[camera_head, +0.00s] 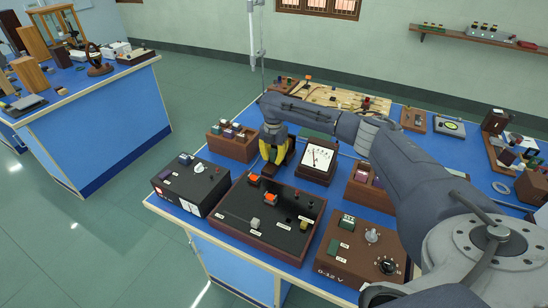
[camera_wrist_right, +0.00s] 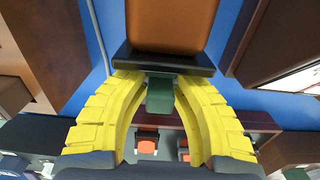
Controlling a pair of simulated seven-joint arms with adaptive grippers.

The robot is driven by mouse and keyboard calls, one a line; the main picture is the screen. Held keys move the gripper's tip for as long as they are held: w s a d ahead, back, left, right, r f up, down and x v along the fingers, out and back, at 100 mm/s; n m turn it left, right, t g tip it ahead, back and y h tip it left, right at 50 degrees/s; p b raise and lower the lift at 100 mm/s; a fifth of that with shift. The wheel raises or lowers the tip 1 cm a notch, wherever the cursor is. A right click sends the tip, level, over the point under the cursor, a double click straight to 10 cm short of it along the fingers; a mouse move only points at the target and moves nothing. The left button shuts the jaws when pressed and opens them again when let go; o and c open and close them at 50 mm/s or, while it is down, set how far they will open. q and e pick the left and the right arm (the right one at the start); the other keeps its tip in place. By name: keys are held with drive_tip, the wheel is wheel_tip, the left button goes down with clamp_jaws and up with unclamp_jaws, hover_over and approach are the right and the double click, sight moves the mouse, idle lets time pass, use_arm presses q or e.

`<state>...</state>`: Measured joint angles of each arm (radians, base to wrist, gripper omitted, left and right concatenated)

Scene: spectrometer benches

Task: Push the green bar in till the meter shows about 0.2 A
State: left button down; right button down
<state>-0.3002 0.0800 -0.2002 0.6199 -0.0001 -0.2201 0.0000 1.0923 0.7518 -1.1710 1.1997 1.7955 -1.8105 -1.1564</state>
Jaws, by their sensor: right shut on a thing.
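My right gripper (camera_head: 275,152) reaches down at the back of the black-topped box, its yellow fingers closed. In the right wrist view the fingers (camera_wrist_right: 160,80) are shut on the green bar (camera_wrist_right: 160,97), whose near end shows between them. The bar's far end is hidden by a dark flange and an orange-brown block (camera_wrist_right: 170,24) just beyond the fingertips. The meter (camera_head: 319,157) has a white face in a dark case, right of the gripper in the head view. Its needle shows, but its numbers are too small to read. My left gripper is not in view.
The black-topped box (camera_head: 240,228) with orange switches stands in front of the gripper. A black box (camera_head: 188,186) is at left, a brown 0-12 V supply (camera_head: 349,262) at front right. Wooden crates (camera_head: 230,146) stand beside the gripper. My right arm passes over the right side.

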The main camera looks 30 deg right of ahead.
drive_tip(key=shift+s+f, duration=0.1)
drive_tip(key=shift+f, duration=0.05)
drive_tip(key=c, duration=1.2)
unclamp_jaws()
wheel_tip(320, 180, up, 12)
drive_tip(key=shift+r, duration=0.1)
